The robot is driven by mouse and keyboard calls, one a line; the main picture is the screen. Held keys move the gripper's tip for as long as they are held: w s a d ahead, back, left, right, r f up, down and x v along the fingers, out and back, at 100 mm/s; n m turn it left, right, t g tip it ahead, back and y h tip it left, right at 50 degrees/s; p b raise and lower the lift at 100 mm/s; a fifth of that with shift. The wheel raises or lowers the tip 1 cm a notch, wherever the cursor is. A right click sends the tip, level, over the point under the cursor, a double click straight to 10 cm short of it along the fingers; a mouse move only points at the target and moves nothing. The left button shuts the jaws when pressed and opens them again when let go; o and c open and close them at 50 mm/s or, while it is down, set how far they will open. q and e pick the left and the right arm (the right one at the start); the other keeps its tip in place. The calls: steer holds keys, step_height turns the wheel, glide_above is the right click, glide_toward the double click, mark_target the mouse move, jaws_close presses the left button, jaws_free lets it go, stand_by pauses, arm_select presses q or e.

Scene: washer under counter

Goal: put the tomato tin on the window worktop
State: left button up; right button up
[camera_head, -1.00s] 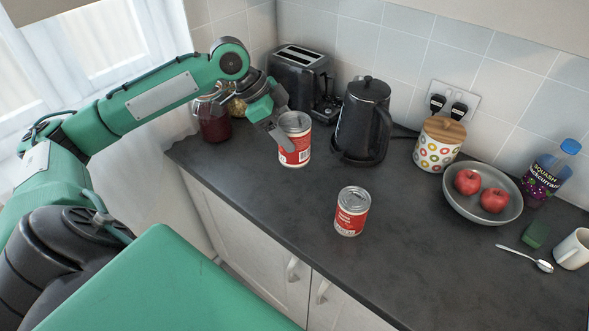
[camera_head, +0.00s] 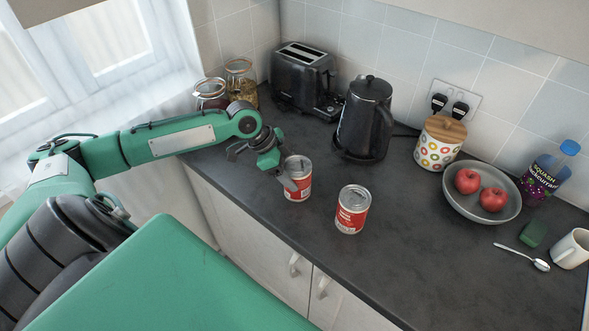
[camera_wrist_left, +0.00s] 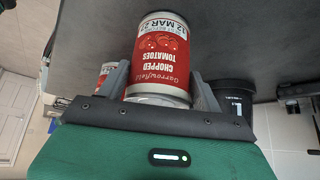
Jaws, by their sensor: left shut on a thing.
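The tomato tin (camera_head: 299,184) has a red label and a silver lid. In the left wrist view its label reads "chopped tomatoes" (camera_wrist_left: 160,48), appearing upside down. My left gripper (camera_head: 291,178) is shut on it, with a finger on either side. The tin is upright, at or just above the dark worktop (camera_head: 400,250); I cannot tell whether it touches. A second red-labelled tin (camera_head: 352,210) stands on the worktop, to the right of the held one and nearer the front edge. My right gripper is out of view.
A black kettle (camera_head: 365,120) and toaster (camera_head: 301,75) stand behind the held tin, with jars (camera_head: 241,82) at the back left. A dotted canister (camera_head: 439,146) and an apple bowl (camera_head: 452,203) are at right. A window (camera_head: 95,45) is at left. The front middle worktop is clear.

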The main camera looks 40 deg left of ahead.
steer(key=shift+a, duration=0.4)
arm_select(q)
steer(key=o, duration=1.3)
steer(key=shift+f, duration=0.1)
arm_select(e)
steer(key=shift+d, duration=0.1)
arm_select(q)
steer(key=shift+r, duration=0.2)
steer(key=shift+s+a+r, duration=0.1)
steer(key=shift+a+r, duration=0.1)
steer(key=shift+b+v, duration=1.05)
steer(key=shift+v, duration=4.6)
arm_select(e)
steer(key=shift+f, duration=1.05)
